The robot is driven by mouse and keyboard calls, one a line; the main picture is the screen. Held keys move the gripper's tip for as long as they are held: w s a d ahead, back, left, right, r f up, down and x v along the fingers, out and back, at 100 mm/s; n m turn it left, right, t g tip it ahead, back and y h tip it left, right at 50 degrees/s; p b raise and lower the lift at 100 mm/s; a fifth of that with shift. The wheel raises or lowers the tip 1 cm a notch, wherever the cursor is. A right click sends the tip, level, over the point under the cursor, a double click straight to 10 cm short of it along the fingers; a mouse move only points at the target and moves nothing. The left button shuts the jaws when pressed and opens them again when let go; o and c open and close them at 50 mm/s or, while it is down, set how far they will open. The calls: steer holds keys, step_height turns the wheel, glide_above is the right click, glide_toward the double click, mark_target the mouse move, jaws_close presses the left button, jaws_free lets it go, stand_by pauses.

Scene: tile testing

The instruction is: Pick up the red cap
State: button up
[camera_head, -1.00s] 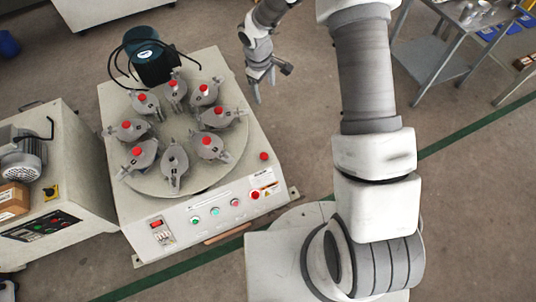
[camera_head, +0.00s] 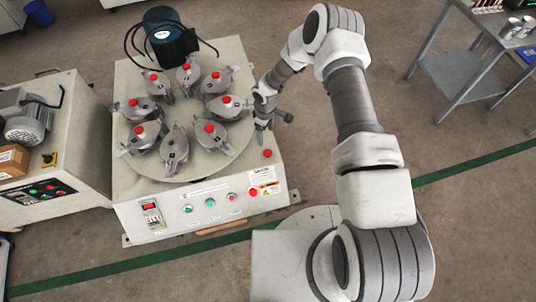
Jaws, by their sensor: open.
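Several red caps sit on grey metal pots around a round plate (camera_head: 197,168) on the testing machine. One red cap (camera_head: 227,99) is on the right-hand pot, nearest my gripper. Another red cap (camera_head: 209,129) is on the front-right pot, and a third red cap (camera_head: 139,130) is on the front-left pot. The front pot (camera_head: 174,150) shows no red cap.
A dark motor (camera_head: 164,38) with black cables stands at the back. Another machine (camera_head: 75,135) adjoins on the left. A metal table (camera_head: 480,70) stands at the far right, with open floor between.

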steer(key=b, duration=0.2)
glide_above(268, 152)
steer(key=f, duration=0.7)
steer(key=shift+w+a+f, duration=0.1)
steer(key=shift+w+a, duration=0.1)
steer(key=shift+a, duration=0.2)
steer(key=f, duration=0.1)
steer(key=f+b, duration=0.1)
steer(key=f, duration=0.2)
steer(key=shift+s+d+f+b, duration=0.2)
steer(key=shift+s+d+b, duration=0.1)
steer(key=shift+s+d, duration=0.05)
steer(key=shift+f, duration=0.45)
steer(key=shift+c, duration=0.2)
jaws_close()
steer(key=shift+r, duration=0.15)
